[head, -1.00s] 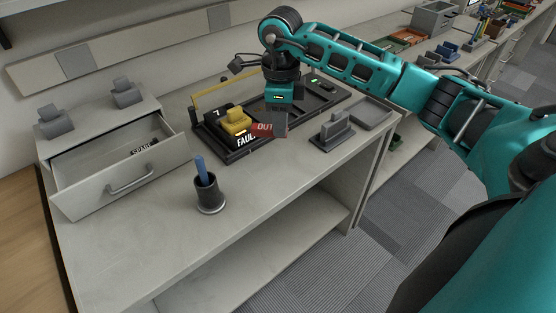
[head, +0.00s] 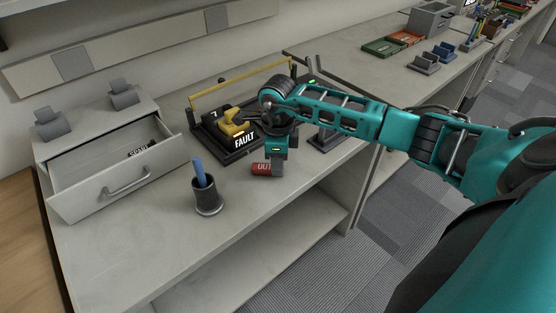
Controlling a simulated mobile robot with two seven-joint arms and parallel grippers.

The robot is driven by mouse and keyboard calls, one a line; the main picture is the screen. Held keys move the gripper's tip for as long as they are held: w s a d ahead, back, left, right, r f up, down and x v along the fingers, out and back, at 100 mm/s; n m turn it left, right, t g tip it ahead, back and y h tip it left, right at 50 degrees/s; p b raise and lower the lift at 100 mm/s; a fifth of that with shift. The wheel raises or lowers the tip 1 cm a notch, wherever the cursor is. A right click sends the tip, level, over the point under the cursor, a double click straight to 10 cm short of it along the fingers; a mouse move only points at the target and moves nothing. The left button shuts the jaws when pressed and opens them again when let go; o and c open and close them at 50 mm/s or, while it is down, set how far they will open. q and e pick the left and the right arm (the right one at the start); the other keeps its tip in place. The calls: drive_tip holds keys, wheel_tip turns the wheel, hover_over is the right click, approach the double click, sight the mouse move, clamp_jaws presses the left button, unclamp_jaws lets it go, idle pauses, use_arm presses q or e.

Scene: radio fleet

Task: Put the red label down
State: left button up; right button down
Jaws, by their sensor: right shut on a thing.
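The red label (head: 261,169), with "OUT" on it, is in the head view low over the front part of the desk top, right of the dark pen cup. My right gripper (head: 276,167) points down and is shut on the label's right end. I cannot tell whether the label touches the desk. My left gripper is not in view.
The dark cup (head: 208,197) with a blue pen stands left of the label. Behind is a black tray (head: 237,158) with a yellow radio (head: 230,128) and a "FAULT" plate (head: 244,139). An open drawer (head: 90,188) is at the left. The desk's front edge is close to the gripper.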

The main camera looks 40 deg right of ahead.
drive_tip(key=shift+f, duration=0.1)
drive_tip(key=shift+f, duration=0.15)
drive_tip(key=c, duration=0.9)
unclamp_jaws()
drive_tip(key=shift+o, duration=0.2)
drive_tip(key=shift+r, duration=0.35)
wheel_tip(320, 180, up, 12)
drive_tip(key=shift+s, duration=0.15)
drive_tip(key=shift+s+a+f, duration=0.1)
drive_tip(key=shift+f, duration=0.05)
